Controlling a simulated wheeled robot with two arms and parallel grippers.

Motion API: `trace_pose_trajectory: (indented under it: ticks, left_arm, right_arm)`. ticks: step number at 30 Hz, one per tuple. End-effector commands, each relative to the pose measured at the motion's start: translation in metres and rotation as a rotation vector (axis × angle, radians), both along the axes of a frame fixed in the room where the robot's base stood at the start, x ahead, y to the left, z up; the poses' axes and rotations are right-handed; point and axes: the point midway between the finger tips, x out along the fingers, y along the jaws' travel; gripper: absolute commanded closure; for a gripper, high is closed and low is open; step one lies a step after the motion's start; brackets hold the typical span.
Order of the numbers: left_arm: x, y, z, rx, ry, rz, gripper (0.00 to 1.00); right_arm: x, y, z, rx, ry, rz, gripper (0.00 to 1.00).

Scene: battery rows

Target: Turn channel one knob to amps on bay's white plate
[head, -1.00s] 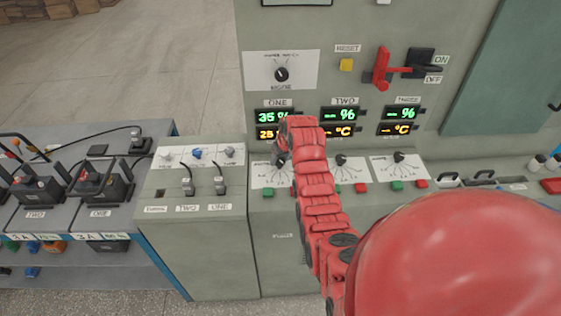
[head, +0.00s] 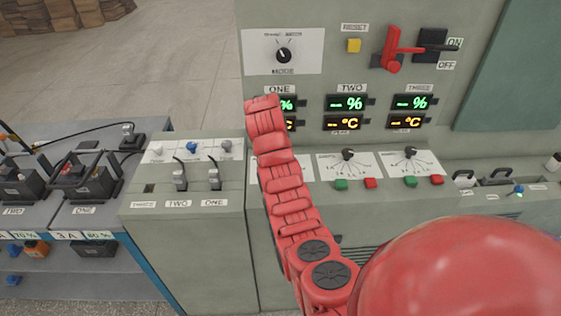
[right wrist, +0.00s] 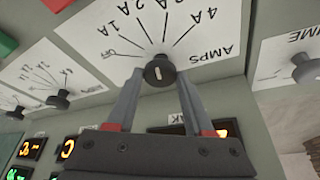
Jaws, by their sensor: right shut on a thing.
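My right gripper (right wrist: 161,80) is shut on this knob, one grey finger on each side. Exactly which line the mark points to is hard to tell. In the head view my red right arm covers this knob and most of the plate under the ONE display (head: 288,104). My left gripper is not in view.
Similar knobs for TWO (head: 347,154) and THREE (head: 410,152) sit to the right, with green and red buttons below. A red-handled ON/OFF switch (head: 393,48) is above. A cabinet with plugged leads (head: 180,182) and a battery bench stand left.

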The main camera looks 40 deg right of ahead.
Motion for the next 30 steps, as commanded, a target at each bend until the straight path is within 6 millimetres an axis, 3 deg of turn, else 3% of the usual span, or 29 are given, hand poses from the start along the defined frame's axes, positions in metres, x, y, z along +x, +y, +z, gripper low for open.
trace_pose_trajectory:
  ticks: [1,3,12,30]
  left_arm:
    - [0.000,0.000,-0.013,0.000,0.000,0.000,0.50]
    - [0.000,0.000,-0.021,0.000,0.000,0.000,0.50]
    - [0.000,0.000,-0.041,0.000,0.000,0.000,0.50]
    - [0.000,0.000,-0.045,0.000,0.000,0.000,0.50]
  right_arm:
    - [0.001,0.001,-0.006,-0.001,-0.001,-0.032,1.00]
    - [0.001,0.002,-0.005,0.001,0.000,-0.081,1.00]
    - [0.001,0.001,-0.003,0.001,0.002,-0.230,1.00]
    - [0.001,0.001,-0.001,0.001,0.003,-0.278,1.00]
